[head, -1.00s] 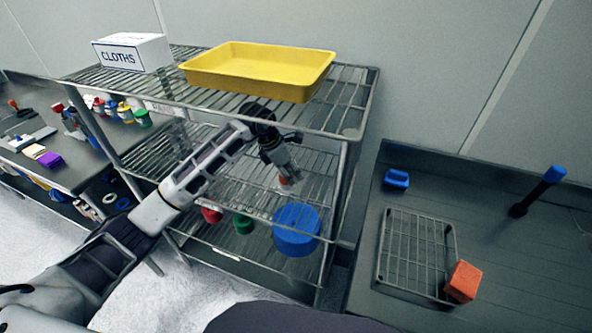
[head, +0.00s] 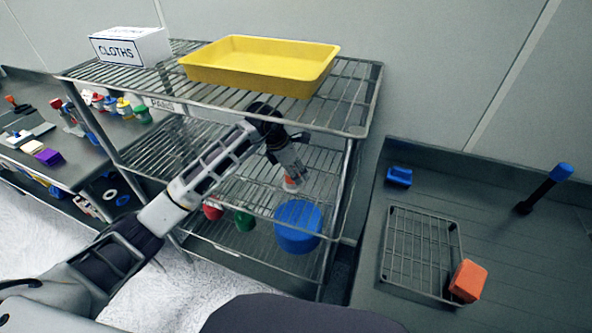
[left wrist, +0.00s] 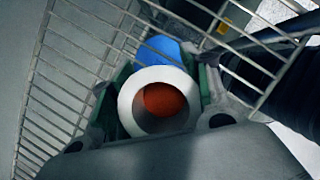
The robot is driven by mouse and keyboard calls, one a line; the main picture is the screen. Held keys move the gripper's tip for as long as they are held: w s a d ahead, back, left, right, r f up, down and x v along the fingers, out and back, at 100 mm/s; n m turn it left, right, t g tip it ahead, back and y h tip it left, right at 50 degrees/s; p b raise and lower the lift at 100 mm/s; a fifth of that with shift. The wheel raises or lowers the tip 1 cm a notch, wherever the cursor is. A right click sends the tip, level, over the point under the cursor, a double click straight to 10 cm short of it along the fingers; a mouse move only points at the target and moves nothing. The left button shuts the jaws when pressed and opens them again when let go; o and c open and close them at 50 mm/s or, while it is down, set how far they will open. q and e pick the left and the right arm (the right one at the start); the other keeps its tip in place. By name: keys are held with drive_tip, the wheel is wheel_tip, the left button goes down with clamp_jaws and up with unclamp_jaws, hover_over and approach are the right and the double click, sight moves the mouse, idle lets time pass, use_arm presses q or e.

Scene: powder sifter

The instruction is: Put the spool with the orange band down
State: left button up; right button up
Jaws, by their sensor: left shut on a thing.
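The spool with the orange band (head: 291,182) shows small and white with orange under my left gripper (head: 291,175). In the left wrist view the spool (left wrist: 160,100) is a white ring end with an orange-red centre. My left gripper is shut on it, with a finger on each side. The spool is at the middle wire shelf (head: 225,180) of the rack, towards its right end. I cannot tell whether its underside touches the wires. My right gripper is not in view.
Below, a large blue round container (head: 298,227), a green item (head: 244,221) and a red item (head: 213,209) stand on the rack. The upper shelf (head: 345,112) with a yellow tray (head: 262,68) is close above my arm. The middle shelf looks bare around the spool.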

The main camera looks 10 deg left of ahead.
use_arm(q)
drive_tip(key=shift+f, duration=0.1)
drive_tip(key=o, duration=0.9)
drive_tip(key=shift+a, duration=0.1)
drive_tip(key=shift+o, duration=1.6)
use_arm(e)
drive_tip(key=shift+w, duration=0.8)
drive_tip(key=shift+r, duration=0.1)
